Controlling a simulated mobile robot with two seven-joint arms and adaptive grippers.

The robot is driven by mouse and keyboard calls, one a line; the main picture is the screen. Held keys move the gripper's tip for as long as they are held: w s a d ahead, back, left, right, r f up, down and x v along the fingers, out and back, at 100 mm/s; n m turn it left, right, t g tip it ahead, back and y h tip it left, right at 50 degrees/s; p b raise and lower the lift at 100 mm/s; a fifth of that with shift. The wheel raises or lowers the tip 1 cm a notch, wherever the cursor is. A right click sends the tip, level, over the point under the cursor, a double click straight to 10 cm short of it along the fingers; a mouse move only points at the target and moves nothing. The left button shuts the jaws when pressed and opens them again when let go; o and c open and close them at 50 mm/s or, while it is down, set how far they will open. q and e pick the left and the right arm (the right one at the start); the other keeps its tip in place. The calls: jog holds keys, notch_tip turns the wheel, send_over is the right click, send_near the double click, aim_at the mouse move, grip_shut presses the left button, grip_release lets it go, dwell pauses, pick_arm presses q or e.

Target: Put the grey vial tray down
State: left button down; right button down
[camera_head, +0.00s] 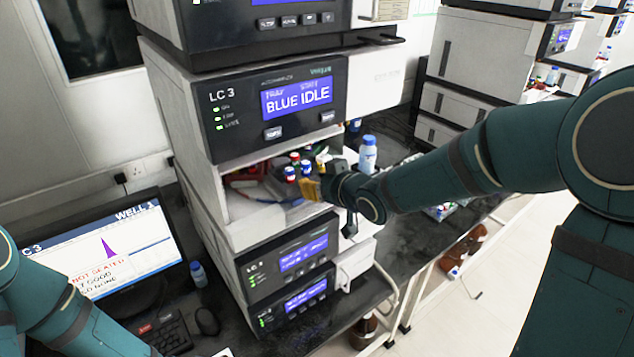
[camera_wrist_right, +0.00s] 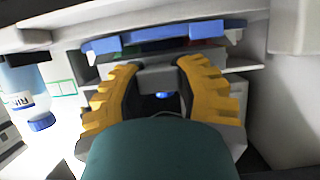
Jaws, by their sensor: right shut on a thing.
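The grey vial tray (camera_head: 283,192) is in the open bay of the LC 3 stack, partly hidden by my right gripper. Several capped vials (camera_head: 290,174) with red, blue and white tops stand at it. My right gripper (camera_head: 311,188) reaches into the bay from the right, its yellow fingers at the tray's near side. In the right wrist view, the yellow fingers (camera_wrist_right: 158,66) are shut on a grey part of the tray (camera_wrist_right: 160,77). I cannot tell whether the tray touches the bay floor. My left arm shows at the lower left; its gripper is out of view.
A blue-capped bottle (camera_head: 367,155) stands right of the bay, close to my right arm. A monitor (camera_head: 100,250), keyboard and mouse (camera_head: 207,321) are at the left.

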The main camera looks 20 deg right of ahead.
jog(key=shift+f+b, duration=0.35)
jog(key=c, duration=0.7)
grip_release()
jog(key=shift+r, duration=0.1)
